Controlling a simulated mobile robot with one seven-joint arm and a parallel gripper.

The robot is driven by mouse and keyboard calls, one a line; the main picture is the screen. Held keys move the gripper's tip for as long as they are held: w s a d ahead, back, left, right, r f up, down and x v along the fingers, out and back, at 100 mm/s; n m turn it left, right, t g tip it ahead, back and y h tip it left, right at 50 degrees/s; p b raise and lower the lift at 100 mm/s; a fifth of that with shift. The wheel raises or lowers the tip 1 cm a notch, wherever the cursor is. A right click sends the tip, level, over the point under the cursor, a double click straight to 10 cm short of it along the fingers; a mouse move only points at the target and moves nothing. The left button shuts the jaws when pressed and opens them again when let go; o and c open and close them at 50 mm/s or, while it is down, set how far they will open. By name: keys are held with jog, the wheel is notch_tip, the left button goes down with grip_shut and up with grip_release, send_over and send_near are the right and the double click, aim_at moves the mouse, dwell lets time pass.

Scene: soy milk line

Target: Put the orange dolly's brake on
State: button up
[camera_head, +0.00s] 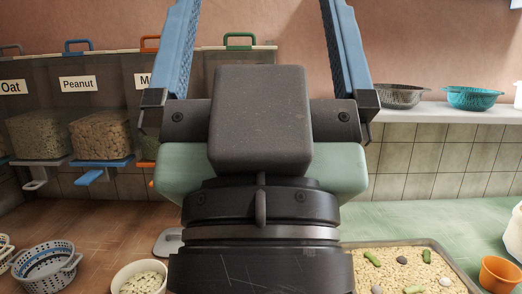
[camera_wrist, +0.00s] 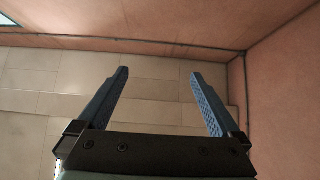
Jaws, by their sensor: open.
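My gripper (camera_head: 258,6) is raised large in the middle of the head view, its two blue fingers spread wide with nothing between them. The wrist view also shows my gripper (camera_wrist: 159,72) open and empty, with only bare wall and tiles beyond it. I see no orange dolly and no brake in either view. My arm and gripper hide the middle of the head view, so I cannot tell what lies behind them.
Labelled bins for oat (camera_head: 40,137) and peanut (camera_head: 98,136) stand at the left. A shelf (camera_head: 440,108) holds bowls at the right. On the counter are a colander (camera_head: 45,268), a white bowl (camera_head: 140,277), a grain tray (camera_head: 440,256) and an orange cup (camera_head: 499,273).

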notch_tip(320, 180, up, 8)
jog(key=p, duration=0.6)
jog(key=shift+r, duration=0.15)
